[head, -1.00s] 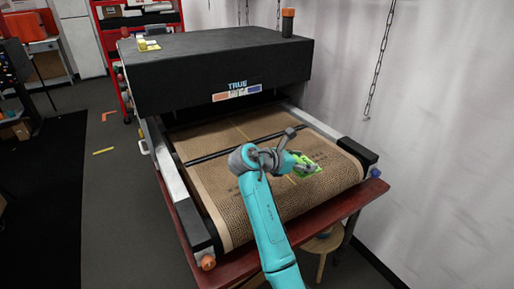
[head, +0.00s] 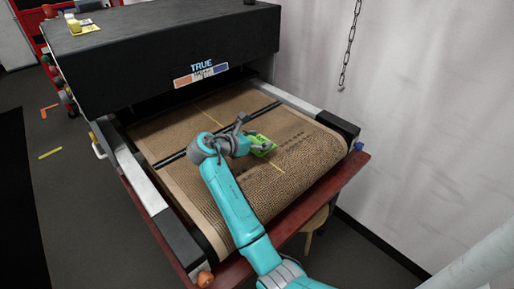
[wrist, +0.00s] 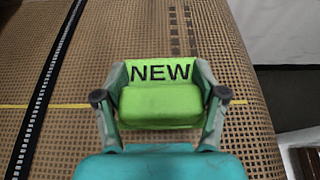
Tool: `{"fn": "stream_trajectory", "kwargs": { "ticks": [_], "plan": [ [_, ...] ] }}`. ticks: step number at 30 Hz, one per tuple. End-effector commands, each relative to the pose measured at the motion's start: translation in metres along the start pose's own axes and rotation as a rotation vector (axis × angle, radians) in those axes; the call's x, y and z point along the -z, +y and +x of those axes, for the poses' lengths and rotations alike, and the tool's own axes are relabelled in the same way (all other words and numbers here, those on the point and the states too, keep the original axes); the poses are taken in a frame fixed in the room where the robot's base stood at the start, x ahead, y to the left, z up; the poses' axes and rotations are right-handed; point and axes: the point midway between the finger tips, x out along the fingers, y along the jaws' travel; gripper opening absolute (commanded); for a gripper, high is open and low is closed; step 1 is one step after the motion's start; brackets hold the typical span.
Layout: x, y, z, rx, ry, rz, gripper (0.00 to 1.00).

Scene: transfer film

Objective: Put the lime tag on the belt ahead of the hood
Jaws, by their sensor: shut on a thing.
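The lime tag (head: 262,144) is bright green; in the wrist view (wrist: 160,104) its upright face reads "NEW" in dark letters. My gripper (head: 247,139) is shut on it, with one finger at each side of the tag in the wrist view (wrist: 161,98). The tag is over the brown mesh belt (head: 215,185); I cannot tell whether it touches the belt. The black hood (head: 170,55) of the dryer is behind the belt, and the tag is out in front of its opening.
A black bar (head: 172,157) crosses the belt, and a thin yellow line (head: 278,168) runs along it. Side rails (head: 148,190) edge the belt. Another small yellow-green item (head: 88,27) lies on the hood. A chain (head: 349,45) hangs by the white wall at right.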

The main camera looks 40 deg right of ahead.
Motion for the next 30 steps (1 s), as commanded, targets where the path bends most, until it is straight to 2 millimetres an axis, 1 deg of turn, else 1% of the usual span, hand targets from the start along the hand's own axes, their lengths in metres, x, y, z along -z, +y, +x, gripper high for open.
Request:
{"fn": "stream_trajectory", "kwargs": {
  "ticks": [4,9,11,22,23,24,25,30],
  "plan": [
    [0.009,0.0,0.004,0.0,0.0,-0.001,0.42],
    [0.03,0.0,0.012,0.0,0.0,-0.003,0.42],
    [0.035,0.0,0.014,0.0,0.0,-0.002,0.42],
    [0.038,0.0,0.016,0.0,0.0,0.0,0.42],
    [0.038,0.0,0.016,0.0,0.0,0.0,0.78],
    [0.038,0.0,0.016,0.0,0.0,0.0,0.88],
    [0.038,0.0,0.016,0.0,0.0,0.0,0.95],
    [0.038,0.0,0.016,0.0,0.0,0.0,0.96]
  ]
}}
